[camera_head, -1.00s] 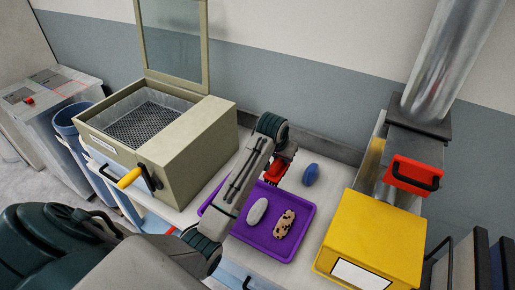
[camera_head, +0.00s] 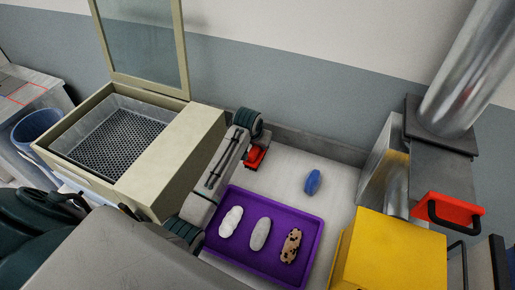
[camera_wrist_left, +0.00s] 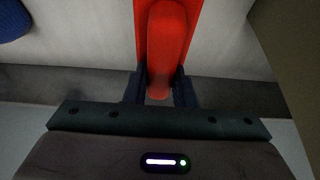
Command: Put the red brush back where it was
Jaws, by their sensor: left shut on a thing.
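The red brush (camera_head: 255,157) is at the back of the worktop, beside the beige machine. In the left wrist view the red brush (camera_wrist_left: 166,45) lies between the two dark fingers. My left gripper (camera_wrist_left: 160,88) is shut on its narrow end. In the head view my left gripper (camera_head: 252,147) reaches down from the wrist, partly hidden by my arm. I cannot tell whether the brush touches the worktop. My right gripper is not in view.
A purple tray (camera_head: 237,258) holds a white, a grey and a speckled oval piece. A blue oval thing (camera_head: 313,182) lies on the worktop (camera_head: 285,175). The beige machine (camera_head: 180,150) with raised lid stands left, a yellow box (camera_head: 390,255) right. Worktop around the blue thing is clear.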

